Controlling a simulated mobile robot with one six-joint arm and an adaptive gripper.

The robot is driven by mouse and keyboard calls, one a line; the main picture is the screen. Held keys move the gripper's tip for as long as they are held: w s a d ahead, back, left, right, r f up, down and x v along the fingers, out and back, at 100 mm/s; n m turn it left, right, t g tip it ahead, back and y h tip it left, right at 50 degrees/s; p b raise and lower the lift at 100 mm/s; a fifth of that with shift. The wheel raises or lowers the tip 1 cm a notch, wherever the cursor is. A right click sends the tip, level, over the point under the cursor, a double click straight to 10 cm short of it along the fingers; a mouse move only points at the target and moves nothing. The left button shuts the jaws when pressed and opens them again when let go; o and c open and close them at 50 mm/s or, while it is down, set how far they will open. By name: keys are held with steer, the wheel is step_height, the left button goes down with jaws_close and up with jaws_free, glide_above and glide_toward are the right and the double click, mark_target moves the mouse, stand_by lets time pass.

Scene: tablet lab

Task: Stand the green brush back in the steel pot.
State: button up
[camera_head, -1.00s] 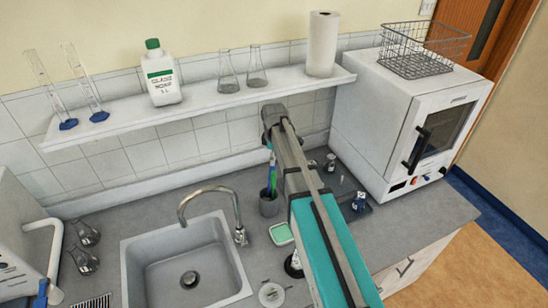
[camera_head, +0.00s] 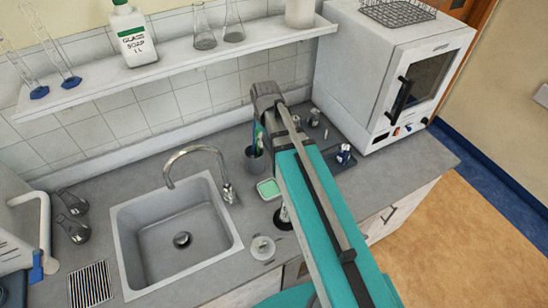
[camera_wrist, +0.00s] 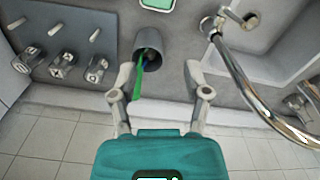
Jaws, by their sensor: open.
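The steel pot (camera_head: 254,164) stands on the counter below the wall shelf, right of the tap. It also shows in the wrist view (camera_wrist: 149,42). The green brush (camera_wrist: 138,84) has one end inside the pot mouth and leans out over the rim toward my gripper; it shows small in the head view (camera_head: 258,136). A blue item stands with it in the pot. In the wrist view my gripper (camera_wrist: 160,75) is open, its fingers apart, with the brush nearer the left finger. Contact with that finger is unclear. In the head view my arm hides the gripper.
The sink (camera_head: 180,235) and its curved tap (camera_head: 192,150) lie left of the pot. A green soap dish (camera_head: 268,189) is in front of it. The shelf (camera_head: 190,65) overhangs behind.

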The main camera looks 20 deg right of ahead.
steer(key=s+m, duration=0.5)
steer(key=s, duration=0.4)
step_height(320, 180, down, 19)
steer(key=b, duration=1.9)
